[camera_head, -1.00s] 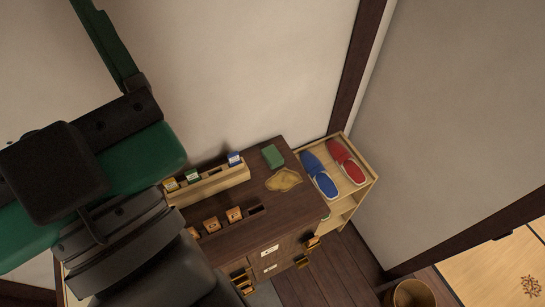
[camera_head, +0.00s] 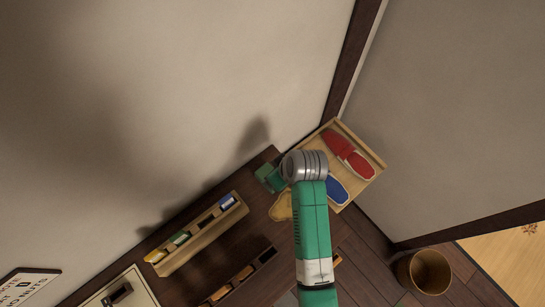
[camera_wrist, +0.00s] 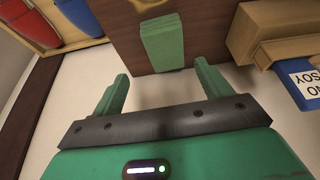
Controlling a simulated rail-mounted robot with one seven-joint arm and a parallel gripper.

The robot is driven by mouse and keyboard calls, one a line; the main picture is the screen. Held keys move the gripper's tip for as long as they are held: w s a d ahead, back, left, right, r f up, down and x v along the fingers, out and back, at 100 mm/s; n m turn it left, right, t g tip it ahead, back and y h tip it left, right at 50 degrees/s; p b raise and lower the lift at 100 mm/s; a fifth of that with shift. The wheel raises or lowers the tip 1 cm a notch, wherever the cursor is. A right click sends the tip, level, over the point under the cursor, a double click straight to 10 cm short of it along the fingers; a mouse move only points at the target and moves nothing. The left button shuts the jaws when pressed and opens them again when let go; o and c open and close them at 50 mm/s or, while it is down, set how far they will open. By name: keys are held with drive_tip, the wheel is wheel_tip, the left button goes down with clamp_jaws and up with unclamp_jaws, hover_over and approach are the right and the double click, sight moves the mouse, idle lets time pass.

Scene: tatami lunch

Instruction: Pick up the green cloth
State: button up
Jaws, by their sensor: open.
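The green cloth (camera_wrist: 163,42) lies folded as a small block on the dark wooden cabinet top (camera_wrist: 120,32), near its edge, in the wrist view. My gripper (camera_wrist: 162,80) is open and empty, with its two green fingers on either side of the cloth's line and the cloth just beyond the fingertips. I see no contact between them. In the head view my arm's end hangs over that corner of the cabinet. Green shapes show beside it there, and I cannot clearly separate cloth from gripper.
A yellow cloth (camera_head: 281,208) lies close by. A wooden rack (camera_head: 205,235) with small coloured boxes stands along the wall side. A round bin (camera_head: 425,272) stands on the floor.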

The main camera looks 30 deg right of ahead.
drive_tip(key=shift+s+f, duration=0.15)
drive_tip(key=shift+f, duration=0.2)
drive_tip(key=shift+w+a+f, duration=0.15)
drive_tip(key=shift+w+f, duration=0.05)
drive_tip(key=shift+f, duration=0.35)
drive_tip(key=x, duration=0.6)
drive_tip(key=shift+w+a+r, duration=0.1)
drive_tip(key=shift+a, duration=0.3)
drive_tip(key=shift+c, duration=0.5)
drive_tip(key=c, duration=1)
